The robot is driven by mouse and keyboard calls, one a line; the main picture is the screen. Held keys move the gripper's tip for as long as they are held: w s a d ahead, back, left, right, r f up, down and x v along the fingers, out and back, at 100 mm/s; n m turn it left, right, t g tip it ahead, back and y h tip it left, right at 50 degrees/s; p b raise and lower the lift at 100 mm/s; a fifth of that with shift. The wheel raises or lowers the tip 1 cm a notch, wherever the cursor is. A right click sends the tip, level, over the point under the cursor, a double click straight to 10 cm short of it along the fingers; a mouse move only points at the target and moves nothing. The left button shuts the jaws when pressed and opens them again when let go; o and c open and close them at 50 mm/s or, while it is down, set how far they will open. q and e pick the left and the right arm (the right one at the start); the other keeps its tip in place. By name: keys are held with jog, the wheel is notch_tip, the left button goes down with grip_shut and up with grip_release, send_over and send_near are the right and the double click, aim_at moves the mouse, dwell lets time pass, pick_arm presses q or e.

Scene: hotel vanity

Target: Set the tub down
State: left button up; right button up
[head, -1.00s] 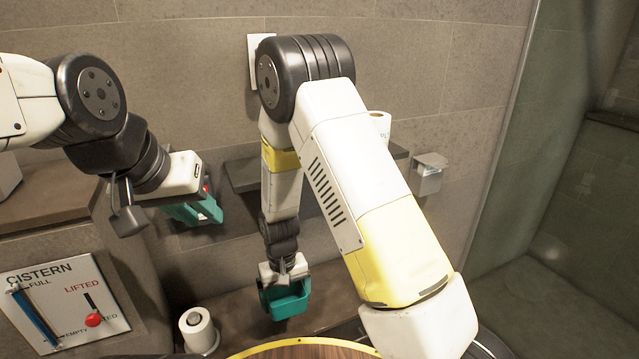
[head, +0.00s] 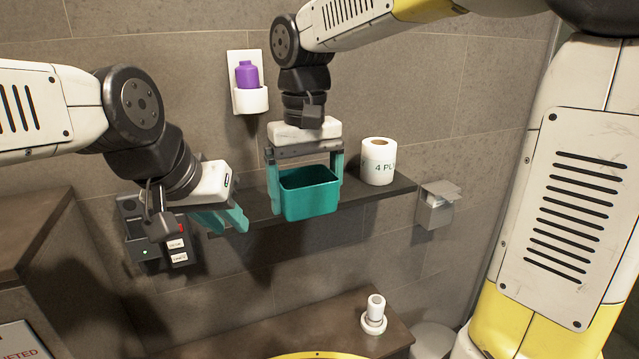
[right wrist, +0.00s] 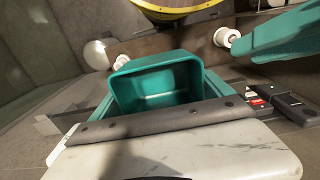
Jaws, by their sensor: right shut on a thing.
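The teal tub (head: 310,202) is an open-topped box, upright and seemingly empty. My right gripper (head: 307,180) is shut on it from above, a finger at each side. In the head view the tub overlaps the wall shelf (head: 390,188), its lower edge at the shelf's front edge. I cannot tell whether it touches the shelf. The right wrist view shows the tub's inside (right wrist: 165,88) beyond the gripper's grey bar. My left gripper (head: 222,220) is left of the tub, by the shelf's left end; its finger gap is unclear.
A paper roll (head: 378,163) stands on the shelf right of the tub. A purple bottle (head: 247,76) sits in a white wall holder above. A grey wall box (head: 437,207) is beyond the right end. A lower ledge (head: 290,328) carries a roll on a stand (head: 374,315).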

jog(key=w, duration=0.5)
jog(key=w+d, duration=0.1)
jog(key=w, duration=0.4)
jog(key=w+f, duration=0.1)
jog(key=w, duration=0.4)
jog(key=shift+w+d, duration=0.15)
jog(key=shift+w, duration=0.05)
jog(key=shift+w+f, duration=0.25)
jog(key=shift+f, duration=1.6)
jog(key=o, duration=0.9)
jog(key=shift+f, duration=0.15)
jog(key=shift+o, duration=1.1)
